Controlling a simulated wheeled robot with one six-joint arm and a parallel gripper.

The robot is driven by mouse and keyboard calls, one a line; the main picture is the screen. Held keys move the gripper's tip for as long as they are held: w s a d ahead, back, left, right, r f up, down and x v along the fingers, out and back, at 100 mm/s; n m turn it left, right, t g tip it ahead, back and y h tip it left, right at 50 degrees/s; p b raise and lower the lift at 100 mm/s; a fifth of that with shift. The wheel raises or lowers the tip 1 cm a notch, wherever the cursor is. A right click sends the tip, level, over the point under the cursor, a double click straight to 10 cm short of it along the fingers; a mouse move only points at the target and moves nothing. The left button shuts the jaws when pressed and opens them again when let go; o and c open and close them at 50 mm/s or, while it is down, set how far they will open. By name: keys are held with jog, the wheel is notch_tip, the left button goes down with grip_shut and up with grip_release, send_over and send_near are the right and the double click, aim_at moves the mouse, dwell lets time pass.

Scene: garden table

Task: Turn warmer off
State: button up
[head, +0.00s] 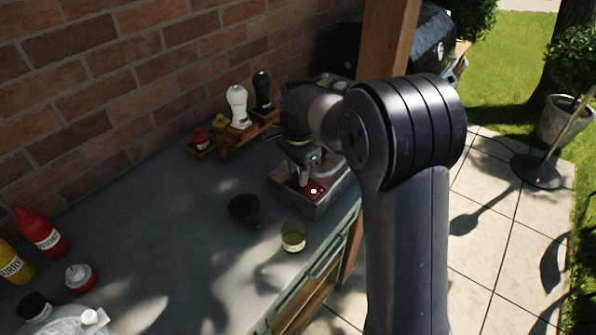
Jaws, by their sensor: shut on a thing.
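The warmer (320,205) is a low grey box near the table's front right edge, with a dark red panel on its front part. A small bright white spot (313,191) shows on that panel. My gripper (303,182) points down at the panel from above, just left of the bright spot. Its fingers are shut on a small part there, apparently the warmer's knob, which they mostly hide. A pale round thing on the warmer is partly hidden behind my gripper and arm.
A dark bowl (244,209) and a yellow-green glass (293,237) stand close left of the warmer. White (238,106) and black (262,92) mills stand on a wooden rack by the brick wall. Sauce bottles (40,232) stand at far left. The middle-left tabletop is clear.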

jog(key=n+p, duration=0.1)
jog(key=n, duration=0.4)
jog(key=shift+r+n, duration=0.1)
jog(key=shift+n, duration=0.3)
jog(key=n, duration=0.5)
jog(key=shift+n+p, duration=0.3)
jog(key=shift+n, duration=0.1)
jog(key=o, duration=1)
jog(key=shift+c, duration=0.2)
notch_tip(320, 180, up, 11)
jog(key=b, duration=0.1)
